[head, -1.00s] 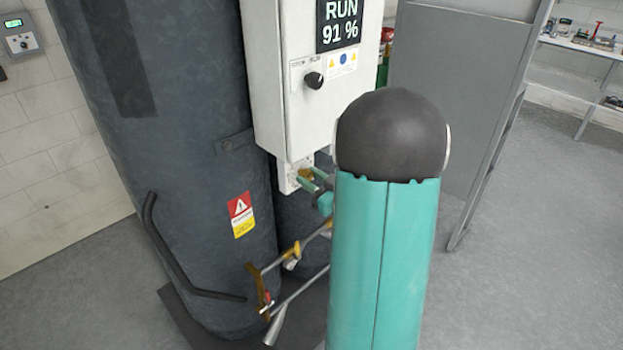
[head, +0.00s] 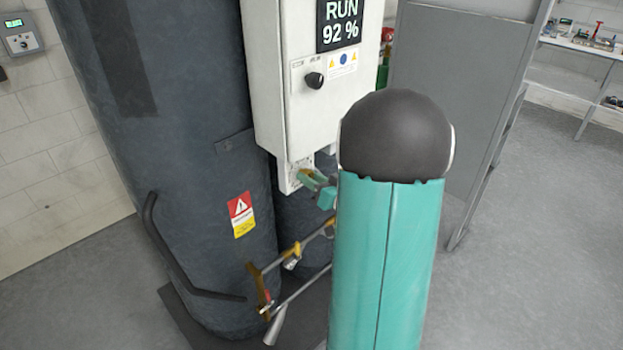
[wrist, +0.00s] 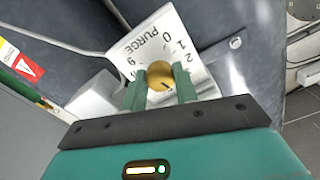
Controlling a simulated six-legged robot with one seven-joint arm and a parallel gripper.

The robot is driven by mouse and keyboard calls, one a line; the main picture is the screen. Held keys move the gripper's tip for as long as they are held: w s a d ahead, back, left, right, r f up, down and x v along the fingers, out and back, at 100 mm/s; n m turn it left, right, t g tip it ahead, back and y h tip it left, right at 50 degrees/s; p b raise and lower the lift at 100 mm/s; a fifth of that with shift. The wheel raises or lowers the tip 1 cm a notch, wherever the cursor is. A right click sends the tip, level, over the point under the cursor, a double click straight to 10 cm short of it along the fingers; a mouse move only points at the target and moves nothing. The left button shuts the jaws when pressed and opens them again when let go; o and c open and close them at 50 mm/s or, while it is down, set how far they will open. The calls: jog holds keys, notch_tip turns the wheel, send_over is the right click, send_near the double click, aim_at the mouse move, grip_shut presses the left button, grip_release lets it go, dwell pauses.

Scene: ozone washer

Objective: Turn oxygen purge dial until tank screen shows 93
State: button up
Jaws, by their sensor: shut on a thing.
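The tank screen (head: 340,24) on the white control box reads RUN 92 %. The oxygen purge dial (wrist: 160,74) is a round brass knob with a dark mark, on a white plate (wrist: 146,44) printed PURGE and numbers. In the wrist view my gripper (wrist: 159,88) has its two green fingers closed on either side of the dial. In the head view my gripper (head: 312,178) is at the plate under the box, where the dial is mostly hidden by the fingers.
A black knob (head: 314,80) sits on the box front (head: 282,110). The large dark tank (head: 190,130) stands at left, with pipes and brass valves (head: 291,258) low in front. A grey panel (head: 455,90) stands at right; open floor (head: 540,230) lies beyond.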

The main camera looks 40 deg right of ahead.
jog(key=shift+m, duration=0.3)
jog(key=o, duration=1)
jog(key=shift+s, duration=0.1)
jog(key=s, duration=1.3)
jog(key=shift+s+d, duration=0.15)
jog(key=shift+s, duration=0.2)
